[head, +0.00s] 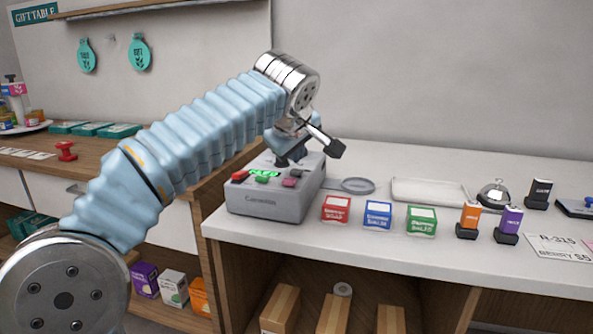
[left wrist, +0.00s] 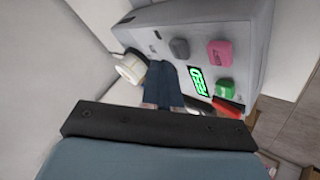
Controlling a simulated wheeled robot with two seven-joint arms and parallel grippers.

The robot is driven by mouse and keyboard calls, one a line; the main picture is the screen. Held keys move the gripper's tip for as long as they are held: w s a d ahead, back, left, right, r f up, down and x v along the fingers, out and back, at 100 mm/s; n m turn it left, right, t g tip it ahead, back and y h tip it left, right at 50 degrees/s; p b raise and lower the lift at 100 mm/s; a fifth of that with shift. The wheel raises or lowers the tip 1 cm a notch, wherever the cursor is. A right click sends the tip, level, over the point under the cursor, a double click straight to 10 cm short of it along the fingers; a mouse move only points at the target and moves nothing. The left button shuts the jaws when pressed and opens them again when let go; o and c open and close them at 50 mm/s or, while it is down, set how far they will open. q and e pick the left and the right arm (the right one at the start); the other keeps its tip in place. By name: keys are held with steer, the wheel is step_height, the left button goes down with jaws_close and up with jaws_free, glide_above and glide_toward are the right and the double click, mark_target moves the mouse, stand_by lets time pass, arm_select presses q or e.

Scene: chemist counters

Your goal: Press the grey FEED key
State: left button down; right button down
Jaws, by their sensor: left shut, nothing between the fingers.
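The grey label machine (head: 265,207) stands at the left end of the white counter, with a lit green display (head: 265,173). In the left wrist view, the grey key (left wrist: 179,47) is on its top face, beside a pink key (left wrist: 219,52). A green key (left wrist: 223,86) and a red key (left wrist: 228,107) are also there. My left gripper (head: 291,161) is over the back of the machine, pointing down. Its shut, empty fingers (left wrist: 162,68) appear beside the display, a little apart from the grey key in that view. Whether they touch the machine is unclear.
A white paper roll (left wrist: 131,68) is close beside my fingers. Red (head: 336,209), blue (head: 377,215) and green (head: 421,220) boxes stand right of the machine.

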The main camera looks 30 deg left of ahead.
mark_target(295, 172)
stand_by(0.8)
arm_select(q)
steer(key=shift+f+b, duration=0.45)
steer(key=shift+f+b, duration=0.4)
stand_by(0.4)
steer(key=shift+r, duration=0.1)
steer(key=shift+r+p, duration=0.75)
step_height(295, 172, up, 3)
steer(key=shift+f+p, duration=0.2)
steer(key=shift+p, duration=0.95)
steer(key=shift+r+p, duration=0.3)
steer(key=shift+r, duration=0.9)
